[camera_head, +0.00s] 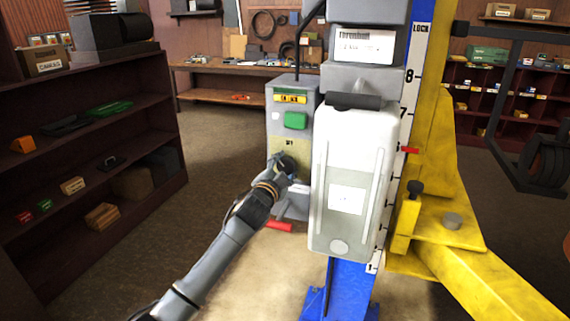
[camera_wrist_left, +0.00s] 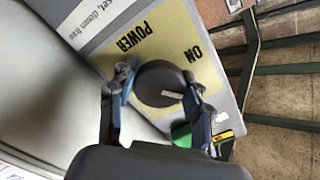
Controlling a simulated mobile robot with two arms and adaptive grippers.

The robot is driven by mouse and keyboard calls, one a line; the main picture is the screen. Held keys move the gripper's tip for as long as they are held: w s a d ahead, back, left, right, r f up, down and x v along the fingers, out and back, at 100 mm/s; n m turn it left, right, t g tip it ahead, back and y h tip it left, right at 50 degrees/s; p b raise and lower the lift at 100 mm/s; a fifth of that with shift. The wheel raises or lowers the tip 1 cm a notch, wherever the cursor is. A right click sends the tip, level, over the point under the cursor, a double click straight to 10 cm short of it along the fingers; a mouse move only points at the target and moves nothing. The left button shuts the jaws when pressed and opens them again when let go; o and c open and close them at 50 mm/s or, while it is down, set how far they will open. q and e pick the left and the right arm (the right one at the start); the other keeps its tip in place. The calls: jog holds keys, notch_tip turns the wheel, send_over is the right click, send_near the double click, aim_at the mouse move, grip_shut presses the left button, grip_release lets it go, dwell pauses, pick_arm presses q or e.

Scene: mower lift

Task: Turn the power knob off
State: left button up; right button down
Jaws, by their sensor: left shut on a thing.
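The power knob (camera_wrist_left: 158,82) is a dark round knob on a yellow plate (camera_wrist_left: 188,45) marked POWER and ON. A short white mark shows on its face in the left wrist view, on the side toward my left gripper's right-hand finger. The knob is on the front of a grey control box (camera_head: 280,130). My left gripper (camera_wrist_left: 157,88) has one finger on each side of the knob and is shut on it. In the head view my left gripper (camera_head: 283,166) covers most of the knob. My right gripper is not in view.
A grey-white housing (camera_head: 350,180) on the blue post stands close right. A yellow lift frame (camera_head: 450,215) is farther right. Shelves (camera_head: 80,140) stand at the left.

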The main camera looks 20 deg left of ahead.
pick_arm(q)
jog(key=m+p, duration=0.1)
jog(key=m, duration=0.3)
jog(key=shift+r+m, duration=0.15)
jog(key=shift+m, duration=0.15)
jog(key=shift+m+p, duration=0.7)
jog(key=shift+m, duration=0.9)
jog(key=o, duration=1.1)
jog(key=shift+o, duration=0.2)
jog(key=s, duration=1.2)
jog(key=shift+a, duration=0.25)
